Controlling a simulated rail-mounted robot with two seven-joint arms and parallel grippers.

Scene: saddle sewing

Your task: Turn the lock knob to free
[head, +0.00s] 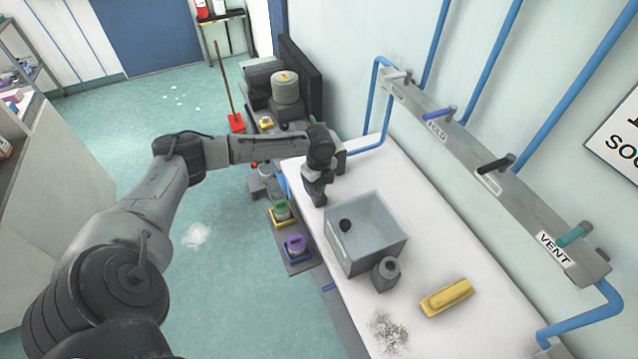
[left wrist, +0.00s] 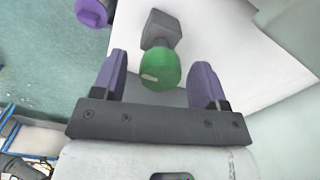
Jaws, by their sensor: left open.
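In the left wrist view a round green knob (left wrist: 160,72) with a pale mark on its side sits in front of a dark grey block (left wrist: 162,28). I take it for the lock knob, though no label on it can be read. My left gripper (left wrist: 160,60) is open, with one purple finger on each side of the green knob. No clear contact shows. In the head view my left gripper (head: 318,193) points down at the far left edge of the white table. The knob is mostly hidden by it there. My right gripper is not in view.
A grey open bin (head: 365,262), a grey bottle-like object (head: 386,273) and a yellow block (head: 446,297) stand on the white table (head: 480,325). Green (head: 281,211) and purple (head: 295,244) knobs sit along its left side. A wall rail carries levers, including a teal one (head: 574,235).

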